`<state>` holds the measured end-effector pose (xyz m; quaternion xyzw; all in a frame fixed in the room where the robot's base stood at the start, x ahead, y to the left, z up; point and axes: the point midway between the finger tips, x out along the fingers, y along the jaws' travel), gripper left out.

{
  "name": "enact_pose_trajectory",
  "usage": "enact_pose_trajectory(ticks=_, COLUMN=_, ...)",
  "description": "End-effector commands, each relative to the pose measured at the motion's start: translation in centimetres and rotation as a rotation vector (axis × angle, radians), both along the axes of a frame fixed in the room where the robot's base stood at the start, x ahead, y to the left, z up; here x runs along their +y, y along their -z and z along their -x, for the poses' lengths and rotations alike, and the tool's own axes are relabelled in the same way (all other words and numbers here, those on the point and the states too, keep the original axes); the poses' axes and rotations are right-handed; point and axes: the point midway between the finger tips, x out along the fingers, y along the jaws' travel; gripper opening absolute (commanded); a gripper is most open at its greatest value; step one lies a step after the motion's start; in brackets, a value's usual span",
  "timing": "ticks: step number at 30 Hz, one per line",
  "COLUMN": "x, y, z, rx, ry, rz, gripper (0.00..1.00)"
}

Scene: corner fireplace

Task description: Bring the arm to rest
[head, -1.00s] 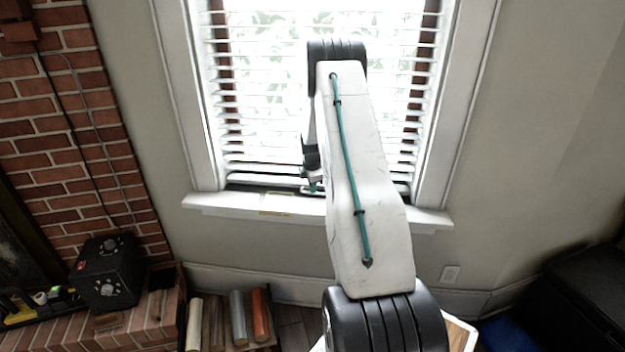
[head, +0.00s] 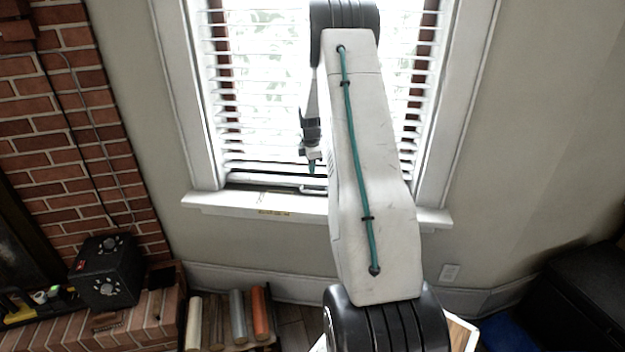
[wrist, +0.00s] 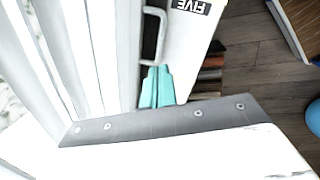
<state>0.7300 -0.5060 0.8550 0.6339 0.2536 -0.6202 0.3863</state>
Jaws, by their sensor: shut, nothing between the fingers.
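My gripper (head: 311,168) hangs below the far end of my arm in the head view, in front of the lower part of the window (head: 268,95). Its teal fingers also show in the wrist view (wrist: 157,88), side by side and closed with nothing between them. My white arm link with a teal cable rises up the middle of the head view and hides part of the window and sill. No object is held.
The white window sill (head: 235,203) lies below my gripper; whether they touch is unclear. A black box (head: 106,272) stands on the brick hearth at left. Several rolls or logs (head: 238,318) stand low at left. A dark piece of furniture (head: 585,300) is at right.

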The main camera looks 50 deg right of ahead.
Motion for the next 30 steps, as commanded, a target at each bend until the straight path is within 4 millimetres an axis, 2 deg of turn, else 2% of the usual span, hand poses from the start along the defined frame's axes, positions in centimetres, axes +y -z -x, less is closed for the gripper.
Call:
enact_pose_trajectory(ticks=3, x=0.3, y=-2.2, z=0.1, rx=-0.002, ry=-0.001, rz=0.002, gripper=0.0)
enact_pose_trajectory(ticks=9, x=0.6, y=-3.8, z=0.3, rx=-0.001, ry=-0.001, rz=0.001, gripper=0.0)
enact_pose_trajectory(ticks=18, x=0.6, y=-4.0, z=0.4, rx=-0.003, ry=0.011, rz=-0.001, gripper=0.0)
enact_pose_trajectory(ticks=23, x=1.0, y=-3.8, z=0.9, rx=0.0, ry=0.14, rz=-0.032, gripper=0.0)
enact_pose_trajectory(ticks=27, x=3.4, y=-2.2, z=3.5, rx=0.055, ry=0.355, rz=-0.108, gripper=0.0)
enact_pose_trajectory(ticks=30, x=6.2, y=-3.4, z=5.3, rx=0.087, ry=0.511, rz=-0.145, gripper=0.0)
